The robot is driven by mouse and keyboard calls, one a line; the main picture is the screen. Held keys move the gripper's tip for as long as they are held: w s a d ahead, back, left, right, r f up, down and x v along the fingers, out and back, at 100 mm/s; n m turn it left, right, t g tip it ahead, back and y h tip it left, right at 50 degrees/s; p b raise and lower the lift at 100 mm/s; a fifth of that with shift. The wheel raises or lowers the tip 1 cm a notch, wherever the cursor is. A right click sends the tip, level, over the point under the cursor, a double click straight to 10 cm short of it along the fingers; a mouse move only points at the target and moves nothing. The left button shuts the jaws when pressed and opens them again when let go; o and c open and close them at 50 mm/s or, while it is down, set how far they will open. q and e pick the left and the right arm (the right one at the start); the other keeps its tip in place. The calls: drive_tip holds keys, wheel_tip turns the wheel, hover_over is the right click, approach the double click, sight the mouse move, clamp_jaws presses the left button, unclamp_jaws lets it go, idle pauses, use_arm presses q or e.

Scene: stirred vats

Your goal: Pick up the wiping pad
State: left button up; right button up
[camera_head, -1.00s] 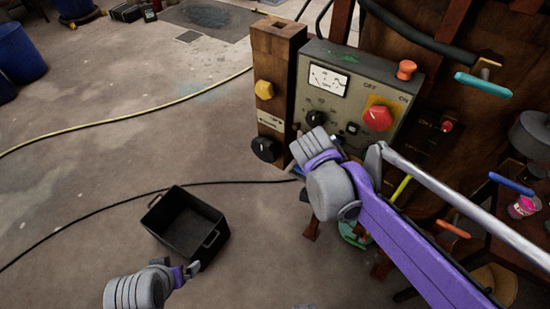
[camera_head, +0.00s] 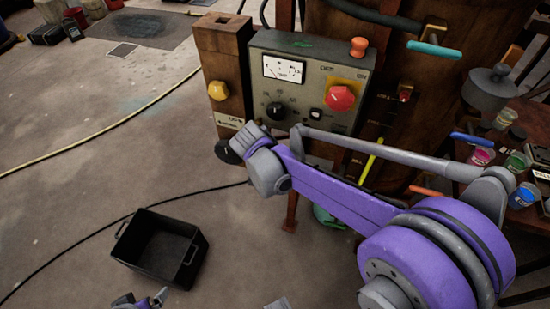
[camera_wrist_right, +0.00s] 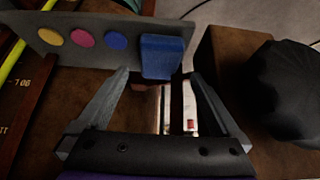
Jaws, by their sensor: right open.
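In the right wrist view a blue block (camera_wrist_right: 162,57), which looks like the wiping pad, sits at the end of a grey plate (camera_wrist_right: 112,42) with yellow, pink and blue dots. My right gripper (camera_wrist_right: 160,80) is open, its fingertips on either side of the block's near end. I cannot tell whether they touch it. In the head view my right arm reaches in from the right to below the control panel (camera_head: 300,82); the block is not discernible there. My left gripper (camera_head: 150,299) shows only partly at the bottom edge, its jaws unclear.
A wooden post (camera_head: 222,65) with a yellow knob stands left of the panel. A dark knob (camera_wrist_right: 289,82) is close on the right in the wrist view. A black bin (camera_head: 160,251) and a cable (camera_head: 85,235) lie on the floor. Paint pots (camera_head: 482,157) stand right.

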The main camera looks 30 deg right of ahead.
drive_tip(key=x, duration=0.4)
drive_tip(key=shift+d+f, duration=0.15)
drive_tip(key=c, duration=1.3)
drive_tip(key=shift+o, duration=0.2)
